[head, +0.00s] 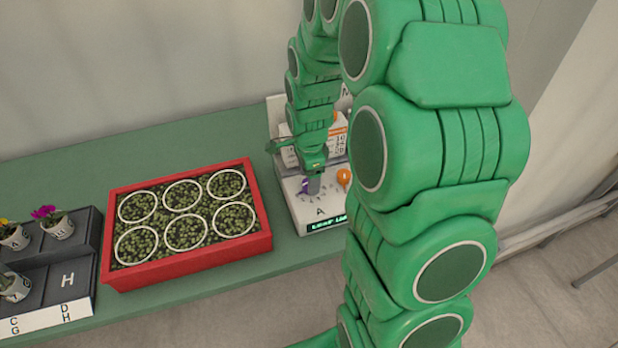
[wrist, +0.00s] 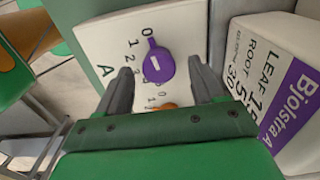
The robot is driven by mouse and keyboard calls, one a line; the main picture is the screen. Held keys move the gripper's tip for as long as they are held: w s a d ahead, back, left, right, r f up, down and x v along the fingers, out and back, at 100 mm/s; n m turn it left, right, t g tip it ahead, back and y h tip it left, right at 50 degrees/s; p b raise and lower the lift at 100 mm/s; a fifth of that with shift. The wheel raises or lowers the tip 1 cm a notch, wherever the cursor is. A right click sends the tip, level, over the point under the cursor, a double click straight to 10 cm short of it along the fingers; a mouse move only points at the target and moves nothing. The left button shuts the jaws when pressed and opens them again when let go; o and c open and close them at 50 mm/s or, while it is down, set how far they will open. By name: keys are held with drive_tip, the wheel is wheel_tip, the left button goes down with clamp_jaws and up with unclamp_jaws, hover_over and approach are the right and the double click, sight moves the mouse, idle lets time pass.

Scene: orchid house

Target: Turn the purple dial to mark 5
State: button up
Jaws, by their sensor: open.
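The purple dial (wrist: 158,64) sits on a white panel (wrist: 100,40) marked A. Its narrow end points up in the wrist view, close to the mark 0. Marks 1, 2 and 3 run down its left side; mark 5 cannot be made out. My gripper (wrist: 160,67) is open, with one finger left and one right of the purple dial; I cannot tell whether they touch it. In the head view my gripper (head: 314,184) is over the panel, beside the purple dial (head: 302,187), which is partly hidden.
An orange dial (head: 344,177) is close to the right. A white box with a purple label (wrist: 285,95) stands beside the panel. A red tray (head: 190,262) of seedlings and a dark rack (head: 85,270) of potted flowers are to the left on the green bench (head: 60,165).

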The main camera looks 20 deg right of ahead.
drive_tip(key=shift+f, duration=0.45)
drive_tip(key=c, duration=1.1)
drive_tip(key=shift+o, duration=0.2)
